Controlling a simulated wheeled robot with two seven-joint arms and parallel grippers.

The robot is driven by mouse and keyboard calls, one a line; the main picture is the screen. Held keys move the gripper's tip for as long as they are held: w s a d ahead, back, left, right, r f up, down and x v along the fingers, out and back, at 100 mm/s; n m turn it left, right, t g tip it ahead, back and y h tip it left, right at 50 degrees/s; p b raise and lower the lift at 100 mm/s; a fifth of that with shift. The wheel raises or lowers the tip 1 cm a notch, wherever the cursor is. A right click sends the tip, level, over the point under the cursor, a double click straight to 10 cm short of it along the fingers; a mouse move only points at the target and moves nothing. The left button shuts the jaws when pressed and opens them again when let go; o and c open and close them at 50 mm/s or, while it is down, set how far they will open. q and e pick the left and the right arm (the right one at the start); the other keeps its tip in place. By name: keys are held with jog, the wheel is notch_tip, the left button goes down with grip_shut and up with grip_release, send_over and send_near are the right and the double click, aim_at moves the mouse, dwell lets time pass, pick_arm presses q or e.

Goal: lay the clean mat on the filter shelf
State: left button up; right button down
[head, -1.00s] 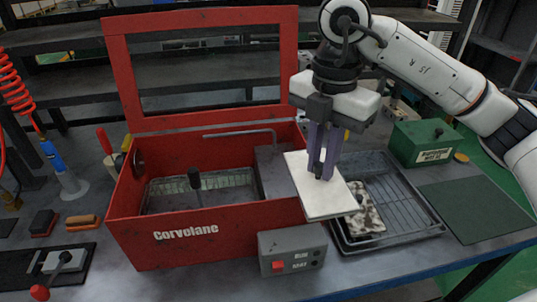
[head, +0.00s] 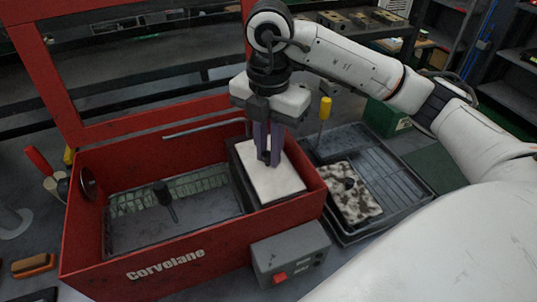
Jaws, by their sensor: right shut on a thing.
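The clean mat (head: 277,184) is a pale, nearly white rectangle. It lies level over the dark filter shelf (head: 239,176) at the right end of the red Corvelane box (head: 190,243); I cannot tell whether it touches the shelf fully. My right gripper (head: 269,161) points down and is shut on the mat near its back edge. A stained, speckled mat (head: 354,194) lies in the grey tray to the right of the box. My left gripper is not in view.
The wire-racked grey tray (head: 395,178) stands right of the box, with a yellow-handled tool (head: 324,112) behind. A grey switch box (head: 290,254) sits in front. The raised red lid frame (head: 140,125) stands behind the box. A black-handled tool (head: 165,200) stands inside the box.

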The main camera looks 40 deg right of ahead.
aim_at(269, 152)
jog(key=shift+f, duration=0.95)
jog(key=c, duration=1.7)
grip_release()
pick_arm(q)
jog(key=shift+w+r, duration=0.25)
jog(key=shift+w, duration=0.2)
pick_arm(e)
jog(key=shift+o, duration=0.2)
jog(key=shift+r, duration=0.1)
